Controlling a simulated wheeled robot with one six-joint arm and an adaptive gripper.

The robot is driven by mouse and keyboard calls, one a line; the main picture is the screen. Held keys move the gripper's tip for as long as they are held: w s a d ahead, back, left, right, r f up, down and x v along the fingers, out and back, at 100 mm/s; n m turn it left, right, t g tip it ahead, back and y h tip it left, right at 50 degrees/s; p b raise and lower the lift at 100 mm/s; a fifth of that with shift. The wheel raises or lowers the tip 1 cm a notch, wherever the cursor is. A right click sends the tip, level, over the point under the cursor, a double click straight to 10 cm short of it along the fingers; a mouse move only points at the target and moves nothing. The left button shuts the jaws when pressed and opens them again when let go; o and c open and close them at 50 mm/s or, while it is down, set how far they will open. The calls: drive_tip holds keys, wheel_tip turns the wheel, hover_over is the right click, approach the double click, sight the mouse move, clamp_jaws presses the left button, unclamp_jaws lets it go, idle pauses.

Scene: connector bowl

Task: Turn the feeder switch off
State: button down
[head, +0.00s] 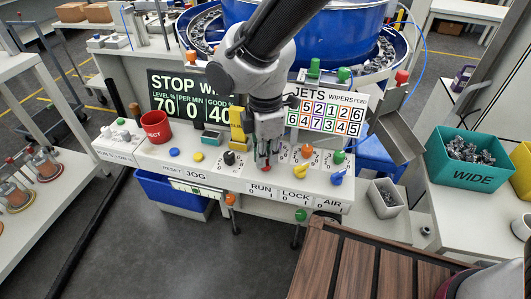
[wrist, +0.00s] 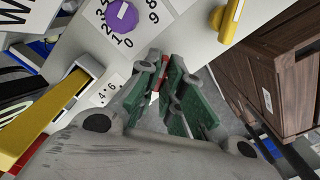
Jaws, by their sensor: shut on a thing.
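A control panel (head: 215,168) carries a row of switches with RUN, LOCK and AIR labels below them. A small red switch handle (head: 264,160) stands above the RUN label (head: 262,189). My gripper (head: 265,158) comes down from above and is shut on this red handle. In the wrist view the dark green finger pads (wrist: 160,95) close around a small red part (wrist: 165,76). The fingers hide most of it, so its exact position is not clear. No label reading "feeder" shows beside it.
A yellow lever (head: 300,171) and a blue lever (head: 337,178) stand just right of my gripper. A red cup (head: 155,127) stands farther left. The display (head: 190,95) reads STOP.

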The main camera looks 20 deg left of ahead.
drive_tip(key=shift+n, duration=1.2)
drive_tip(key=c, duration=1.6)
unclamp_jaws()
drive_tip(key=shift+o, duration=0.2)
wheel_tip(320, 180, up, 12)
